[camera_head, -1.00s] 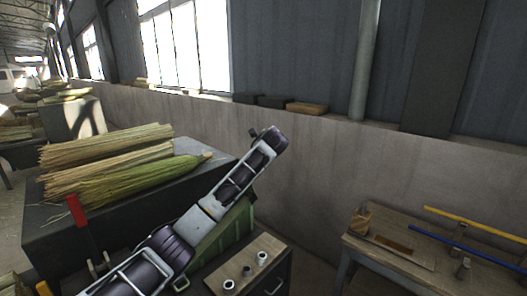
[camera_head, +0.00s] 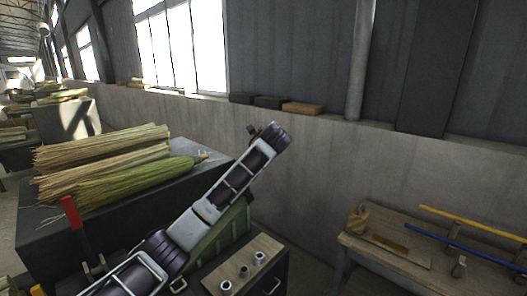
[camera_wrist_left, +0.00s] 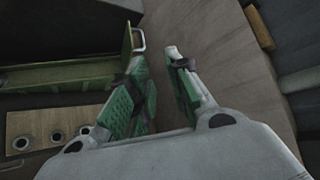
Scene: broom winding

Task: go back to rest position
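My left arm (camera_head: 205,212) comes in from the lower left of the head view and reaches up to the right, over the green box (camera_head: 222,237). Its gripper is not clearly seen there. In the left wrist view my left gripper (camera_wrist_left: 155,55) shows two green-padded fingers with a gap between them and nothing in it. The green box also shows in the left wrist view (camera_wrist_left: 60,78), to the left of the fingers. My right gripper is in neither view.
Straw bundles (camera_head: 105,165) lie on a dark bench (camera_head: 45,225) at left. A wooden board (camera_head: 245,268) with metal rings is near the bottom centre. A worktable (camera_head: 375,255) with yellow (camera_head: 470,222) and blue (camera_head: 465,245) rods stands right. Floor between is clear.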

